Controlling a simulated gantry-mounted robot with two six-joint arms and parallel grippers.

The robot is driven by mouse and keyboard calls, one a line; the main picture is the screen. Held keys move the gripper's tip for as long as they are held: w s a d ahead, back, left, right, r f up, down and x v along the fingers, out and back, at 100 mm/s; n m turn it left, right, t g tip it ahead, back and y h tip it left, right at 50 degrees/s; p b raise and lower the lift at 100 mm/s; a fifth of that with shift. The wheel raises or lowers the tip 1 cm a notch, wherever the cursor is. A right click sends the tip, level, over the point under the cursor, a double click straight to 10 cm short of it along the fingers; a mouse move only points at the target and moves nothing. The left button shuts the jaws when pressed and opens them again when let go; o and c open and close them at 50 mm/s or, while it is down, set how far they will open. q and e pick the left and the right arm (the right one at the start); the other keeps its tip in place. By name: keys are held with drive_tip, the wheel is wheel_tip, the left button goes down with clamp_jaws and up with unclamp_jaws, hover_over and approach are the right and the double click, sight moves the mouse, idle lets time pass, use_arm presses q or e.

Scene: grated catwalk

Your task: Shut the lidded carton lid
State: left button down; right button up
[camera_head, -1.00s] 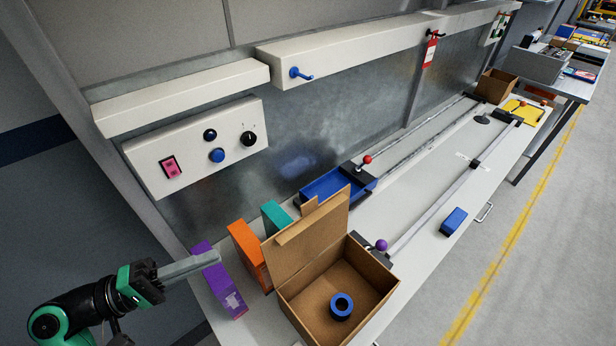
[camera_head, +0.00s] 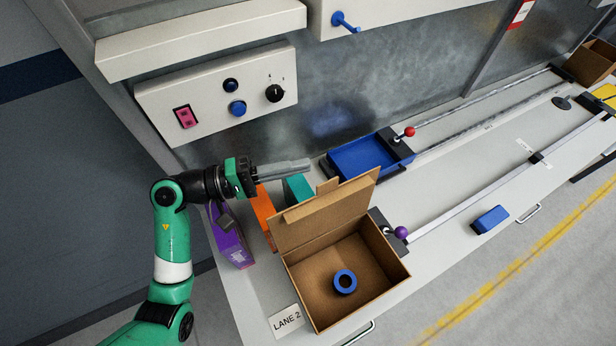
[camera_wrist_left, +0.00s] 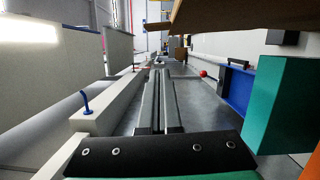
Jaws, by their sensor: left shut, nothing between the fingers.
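The lidded carton (camera_head: 392,284) is a brown cardboard box on the bench with its lid (camera_head: 326,217) raised, leaning up on the far side. A blue ring (camera_head: 344,281) lies inside on the carton floor. My left gripper (camera_head: 306,165) is shut and empty, behind the raised lid and a little above the teal box. In the left wrist view my shut fingers (camera_wrist_left: 159,98) point along the wall, and the brown underside edge of the lid (camera_wrist_left: 235,14) shows at upper right. My right gripper is in neither current view.
Purple (camera_head: 229,240), orange (camera_head: 265,206) and teal (camera_head: 297,187) boxes stand left of and behind the carton. A blue tray (camera_head: 361,156) and rails with red and purple knobs lie to the right. A control panel (camera_head: 215,92) is on the wall.

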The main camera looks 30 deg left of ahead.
use_arm(q)
drive_tip(key=d, duration=0.1)
drive_tip(key=s+d, duration=0.1)
drive_tip(key=d, duration=0.1)
drive_tip(key=shift+s+d+r+p, duration=0.15)
drive_tip(key=shift+s+d+p, duration=0.2)
drive_tip(key=shift+d+p, duration=0.05)
use_arm(e)
drive_tip(key=shift+r, duration=0.4)
drive_tip(key=shift+f, duration=0.1)
